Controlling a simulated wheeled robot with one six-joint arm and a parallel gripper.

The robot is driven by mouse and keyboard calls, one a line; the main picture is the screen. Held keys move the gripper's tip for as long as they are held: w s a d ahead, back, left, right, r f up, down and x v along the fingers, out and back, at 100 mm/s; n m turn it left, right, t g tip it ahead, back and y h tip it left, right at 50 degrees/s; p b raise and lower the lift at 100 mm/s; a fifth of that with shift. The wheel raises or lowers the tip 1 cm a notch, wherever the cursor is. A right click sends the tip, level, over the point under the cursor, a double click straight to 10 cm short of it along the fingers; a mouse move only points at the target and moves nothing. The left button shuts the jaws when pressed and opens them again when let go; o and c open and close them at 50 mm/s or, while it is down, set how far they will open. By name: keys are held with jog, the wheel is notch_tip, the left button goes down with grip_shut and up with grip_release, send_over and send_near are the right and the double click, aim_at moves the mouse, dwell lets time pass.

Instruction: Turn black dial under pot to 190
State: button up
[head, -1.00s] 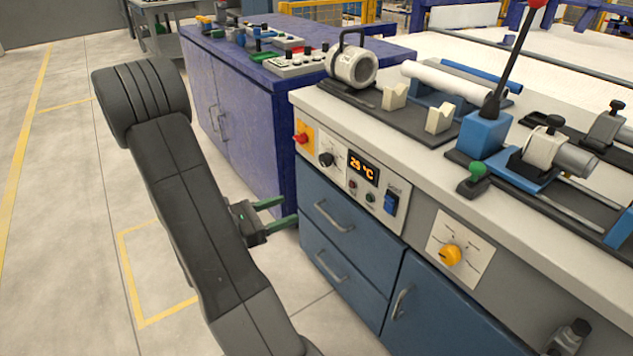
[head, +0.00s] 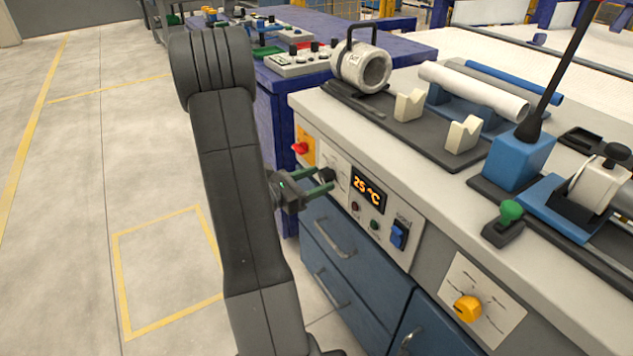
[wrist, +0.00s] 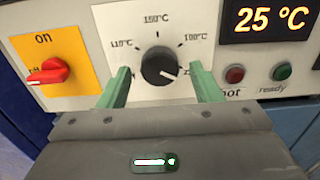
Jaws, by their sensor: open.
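The black dial (wrist: 158,66) sits on a white scale plate on the front panel. Its white pointer line points to the lower right, near a label partly hidden by the right finger. Labels 110, 150 and one at the upper right, hard to read, surround it. My gripper (wrist: 160,70) is open, with one green finger on each side of the dial. I cannot tell whether they touch it. In the head view my gripper (head: 322,180) is at the dial. The white pot (head: 362,68) with a black handle stands on the bench above.
A red switch (wrist: 50,72) on a yellow plate is left of the dial. A display (wrist: 268,18) reads 25 °C, above red (wrist: 234,74) and green (wrist: 281,71) buttons. A blue switch (head: 399,235) and yellow knob (head: 467,308) are further right. The floor at left is clear.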

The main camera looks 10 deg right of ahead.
jog(key=shift+w+d, duration=0.1)
jog(key=shift+d, duration=0.15)
jog(key=c, duration=1)
jog(key=shift+r+p, duration=0.1)
jog(key=shift+p, duration=0.2)
